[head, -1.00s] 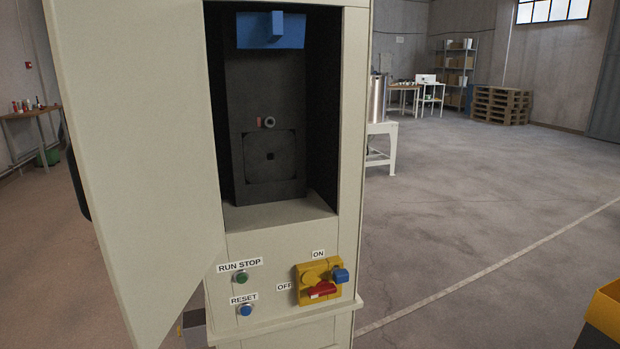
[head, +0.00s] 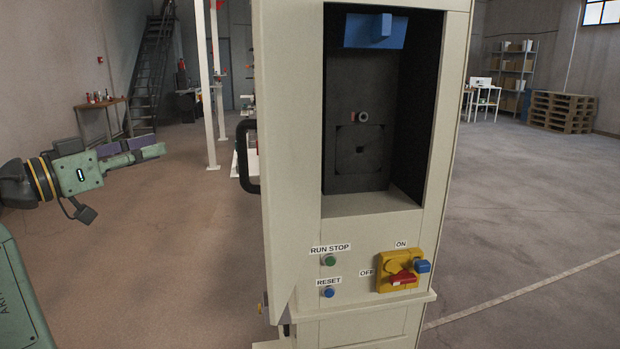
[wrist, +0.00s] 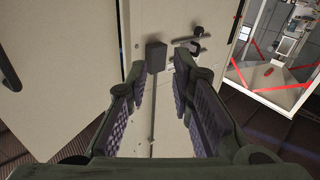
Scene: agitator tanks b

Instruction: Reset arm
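My gripper (head: 135,152) is at the left of the head view, pointing right, with clear space between it and the cabinet (head: 375,245). In the wrist view its two padded fingers (wrist: 160,78) are apart with nothing held between them. The cream cabinet stands upright, with its door (head: 290,150) swung open toward me. A green RUN STOP button (head: 328,260) and a blue RESET button (head: 328,292) sit below the opening.
The door's black handle (head: 246,157) sticks out toward my arm's side. A wooden table (head: 100,104), stairs (head: 153,60) and white posts (head: 212,80) stand behind on the left. Pallets (head: 562,111) and shelves (head: 515,70) are far right. The floor right of the cabinet is open.

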